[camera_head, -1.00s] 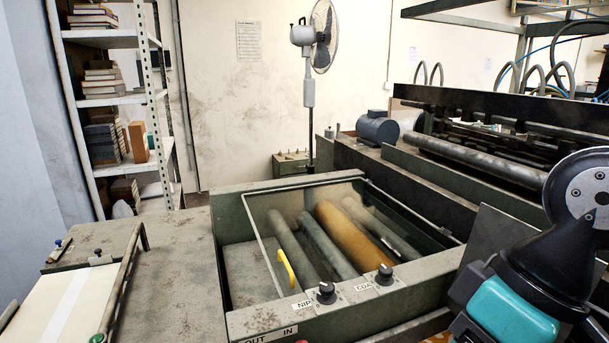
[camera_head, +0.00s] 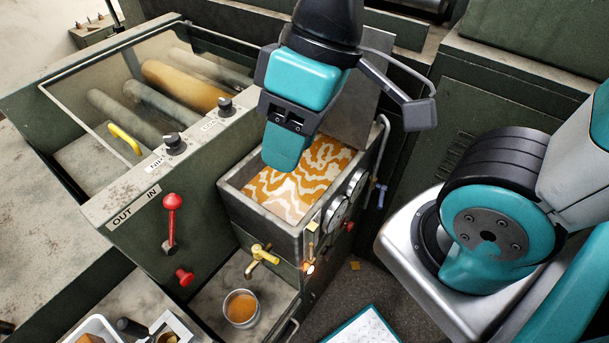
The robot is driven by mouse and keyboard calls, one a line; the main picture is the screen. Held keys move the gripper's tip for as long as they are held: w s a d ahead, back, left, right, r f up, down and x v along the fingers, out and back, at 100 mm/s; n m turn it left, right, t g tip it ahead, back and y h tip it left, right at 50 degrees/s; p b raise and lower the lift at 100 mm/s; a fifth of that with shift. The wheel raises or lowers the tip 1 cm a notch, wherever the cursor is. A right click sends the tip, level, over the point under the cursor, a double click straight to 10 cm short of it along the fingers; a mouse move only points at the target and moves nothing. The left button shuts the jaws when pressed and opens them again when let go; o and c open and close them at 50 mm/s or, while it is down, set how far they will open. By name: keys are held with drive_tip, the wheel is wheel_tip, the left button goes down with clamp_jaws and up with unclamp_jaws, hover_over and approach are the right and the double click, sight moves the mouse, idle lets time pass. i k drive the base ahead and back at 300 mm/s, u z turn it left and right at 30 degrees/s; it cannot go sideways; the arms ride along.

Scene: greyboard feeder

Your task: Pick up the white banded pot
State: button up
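A pale round pot (camera_head: 240,308) holding orange-brown liquid stands on a ledge below a yellow tap, at the bottom of the view. I cannot make out a band on it clearly. A second small container (camera_head: 168,339) with something orange in it is cut off by the bottom edge, so I cannot tell whether it is a pot. My gripper (camera_head: 286,150) hangs above the open box with the orange-and-white patterned surface. It is up and to the right of the pale pot and apart from it. Its fingertips overlap in this view, so their opening is not clear.
The green roller machine (camera_head: 60,88) with a clear cover fills the left. The yellow tap (camera_head: 262,258) projects above the pot. A red lever (camera_head: 171,222) and red knob (camera_head: 184,277) stick out nearby. A white tray (camera_head: 92,326) sits at bottom left.

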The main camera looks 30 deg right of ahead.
sight(241, 307)
drive_tip(key=u, duration=0.1)
drive_tip(key=k, duration=1.3)
drive_tip(key=z, duration=0.3)
drive_tip(key=i, duration=0.75)
drive_tip(key=z, duration=0.15)
